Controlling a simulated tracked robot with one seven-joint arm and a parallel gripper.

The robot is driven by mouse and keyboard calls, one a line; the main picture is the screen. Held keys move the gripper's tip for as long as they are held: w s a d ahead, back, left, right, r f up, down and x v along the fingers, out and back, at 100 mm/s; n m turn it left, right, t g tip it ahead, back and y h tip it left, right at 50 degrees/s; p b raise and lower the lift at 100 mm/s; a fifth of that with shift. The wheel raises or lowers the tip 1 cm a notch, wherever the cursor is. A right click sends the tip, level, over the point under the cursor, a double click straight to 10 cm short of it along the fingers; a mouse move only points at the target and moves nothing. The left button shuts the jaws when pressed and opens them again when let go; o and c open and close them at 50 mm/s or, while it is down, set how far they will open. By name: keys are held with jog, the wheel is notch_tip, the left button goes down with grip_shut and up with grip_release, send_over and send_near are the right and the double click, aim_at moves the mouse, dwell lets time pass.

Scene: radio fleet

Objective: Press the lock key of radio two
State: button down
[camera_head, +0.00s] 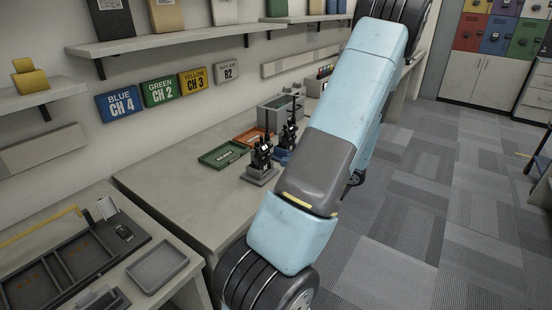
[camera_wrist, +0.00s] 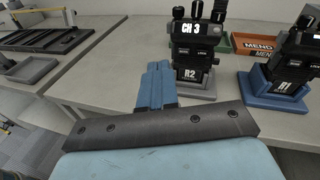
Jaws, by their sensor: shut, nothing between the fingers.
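Radio two (camera_wrist: 194,52), a black radio marked R2 with a CH 3 label and knobs on top, stands upright in a dark grey stand (camera_wrist: 197,90) in the wrist view. In the head view, radio two (camera_head: 262,155) stands on the bench in its grey stand. My gripper (camera_wrist: 157,66) is shut and empty, its blue fingers just left of radio two's lower front in the wrist view. I cannot tell the gap between the fingertips and the radio. The lock key is too small to pick out. The head view does not show my gripper.
Another radio, marked R1 (camera_wrist: 286,80), stands in a blue stand (camera_wrist: 273,97) to the right. A green tray (camera_head: 223,154) and an orange tray lie behind on the bench. The bench left of radio two is clear. Channel signs (camera_head: 158,92) hang on the wall.

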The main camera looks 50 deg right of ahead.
aim_at(270, 154)
jog(key=s+d+f+m+t+h, duration=0.2)
jog(key=s+d+f+m+h, duration=0.1)
jog(key=s+d+m, duration=0.1)
jog(key=shift+s+d+f+h, duration=0.15)
jog(key=shift+s+d+h, duration=0.25)
jog(key=shift+s+d, duration=0.25)
jog(key=shift+w, duration=0.15)
jog(key=w, duration=0.9)
jog(key=w+a, duration=0.1)
jog(key=w, duration=0.4)
jog(key=shift+s+d+m, duration=0.1)
jog(key=shift+m, duration=0.2)
